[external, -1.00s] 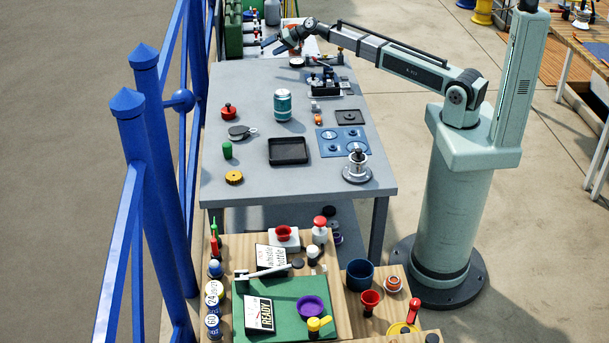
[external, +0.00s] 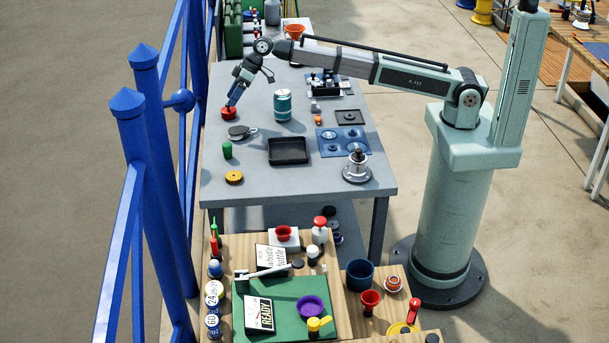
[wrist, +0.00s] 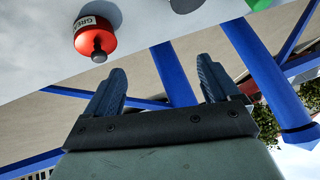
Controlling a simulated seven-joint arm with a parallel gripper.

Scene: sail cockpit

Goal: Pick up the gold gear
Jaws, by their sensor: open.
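The gold gear (external: 234,177) lies flat near the front left corner of the grey table, in front of a green cylinder (external: 227,150). My gripper (external: 232,106) is open and reaches down beside the red knobbed pot (external: 228,113) at the table's left edge, well behind the gear. In the wrist view my two blue fingers (wrist: 160,88) are apart with nothing between them. The red pot (wrist: 95,38) shows at the upper left there, apart from the fingers. The gear is not in the wrist view.
A grey lidded piece (external: 239,132) lies between the pot and the green cylinder. A teal can (external: 283,105) and black tray (external: 289,151) stand to the right. A blue railing (external: 165,130) runs along the table's left side. Table around the gear is mostly clear.

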